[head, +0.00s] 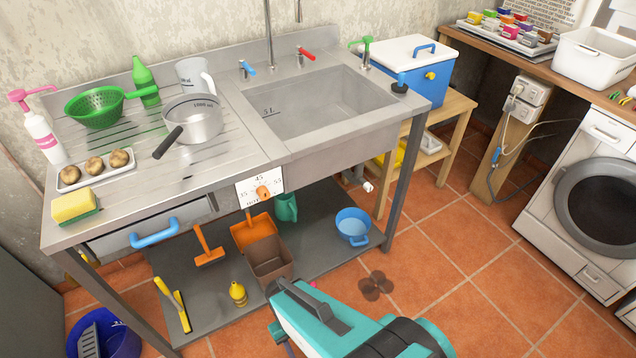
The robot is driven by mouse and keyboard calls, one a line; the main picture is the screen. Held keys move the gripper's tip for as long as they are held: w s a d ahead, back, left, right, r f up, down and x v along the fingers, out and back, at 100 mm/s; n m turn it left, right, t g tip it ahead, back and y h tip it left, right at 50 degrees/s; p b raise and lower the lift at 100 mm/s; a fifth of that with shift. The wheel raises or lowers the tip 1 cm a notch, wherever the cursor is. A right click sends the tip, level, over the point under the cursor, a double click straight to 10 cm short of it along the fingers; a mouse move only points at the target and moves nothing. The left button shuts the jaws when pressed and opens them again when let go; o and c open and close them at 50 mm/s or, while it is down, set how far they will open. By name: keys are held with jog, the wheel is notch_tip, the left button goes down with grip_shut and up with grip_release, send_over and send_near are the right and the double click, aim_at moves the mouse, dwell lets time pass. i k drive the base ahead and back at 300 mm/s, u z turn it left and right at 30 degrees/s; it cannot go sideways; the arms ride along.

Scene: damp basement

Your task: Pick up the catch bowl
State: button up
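A light-blue bowl (353,226), which looks like the catch bowl, stands upright at the right end of the grey lower shelf (320,245) under the sink (315,105). It looks empty, and its rim is unobstructed in this view. My gripper's fingers do not show.
A brown square bin (268,262), an orange dustpan (252,232) and a green jug (286,207) stand left of the bowl. A table leg (402,180) rises just right of it. The tiled floor (440,270) is open, with a dark lobed patch (375,286).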

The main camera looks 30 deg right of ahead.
aim_at(352, 224)
jog(key=z, duration=4.05)
jog(key=i, duration=0.1)
jog(key=u, duration=2.85)
